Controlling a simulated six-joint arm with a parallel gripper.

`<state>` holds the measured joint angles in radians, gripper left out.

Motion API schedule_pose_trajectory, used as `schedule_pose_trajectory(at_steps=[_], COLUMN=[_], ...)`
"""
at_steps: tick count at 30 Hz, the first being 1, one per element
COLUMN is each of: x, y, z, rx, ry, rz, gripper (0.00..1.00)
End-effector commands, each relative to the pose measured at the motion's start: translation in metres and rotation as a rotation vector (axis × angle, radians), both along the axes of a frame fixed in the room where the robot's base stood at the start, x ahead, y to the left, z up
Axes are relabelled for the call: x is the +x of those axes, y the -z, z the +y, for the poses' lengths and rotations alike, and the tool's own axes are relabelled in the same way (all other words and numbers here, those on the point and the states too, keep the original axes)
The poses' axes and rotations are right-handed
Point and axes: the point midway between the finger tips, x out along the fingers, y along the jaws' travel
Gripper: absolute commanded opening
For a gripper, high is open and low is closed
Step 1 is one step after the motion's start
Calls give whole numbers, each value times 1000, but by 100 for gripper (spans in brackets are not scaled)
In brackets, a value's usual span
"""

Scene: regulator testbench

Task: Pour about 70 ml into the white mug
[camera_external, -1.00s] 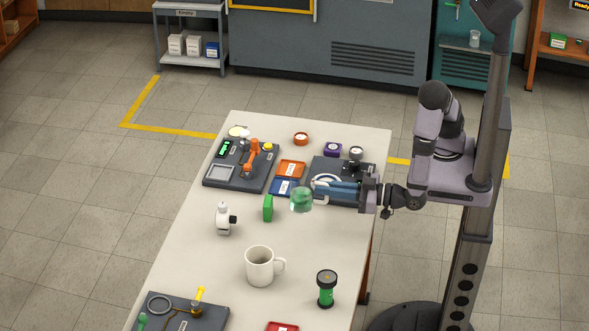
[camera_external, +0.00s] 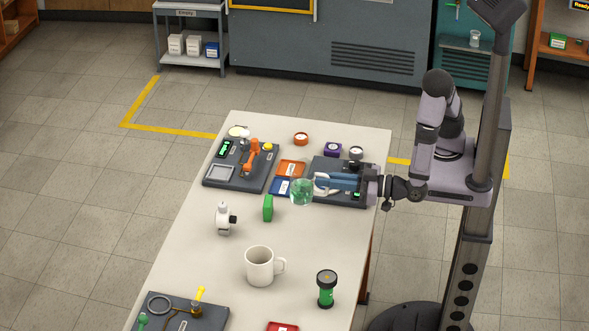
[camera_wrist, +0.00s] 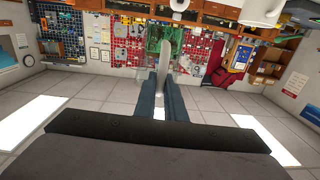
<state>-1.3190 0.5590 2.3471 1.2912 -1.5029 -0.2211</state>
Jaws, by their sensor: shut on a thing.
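The white mug (camera_external: 259,267) stands upright on the table, its handle to the right; its inside is only partly visible. My gripper (camera_external: 322,185) has long blue fingers and points left across the table. It is shut on a clear glass vessel (camera_external: 302,193) with green showing in it. The vessel is in the air, behind and to the right of the mug in the picture, not over it. Its exact tilt and fill level are hard to tell. In the wrist view the fingers (camera_wrist: 167,88) close on a thin pale, see-through part (camera_wrist: 168,62).
A green block (camera_external: 268,208) and a white device (camera_external: 224,218) stand left of the vessel. A green-and-black cylinder (camera_external: 326,289) stands right of the mug. Dark fixture boards (camera_external: 241,165) occupy the back and front left. The table between vessel and mug looks clear.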

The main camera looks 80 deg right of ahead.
Motion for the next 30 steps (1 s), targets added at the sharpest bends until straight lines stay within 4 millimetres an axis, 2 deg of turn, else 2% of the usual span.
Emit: schedule_pose_trajectory(at_steps=[8,17,23,26,30], x=[0,6,12,15,17], y=[-21,-11,-4,-1,0], z=[0,30,67,93,138], rx=[4,1,1,3,3], ry=[1,-81,-182,-256,-390], rz=[-1,2,3,4,5], gripper=[0,0,0,0,0])
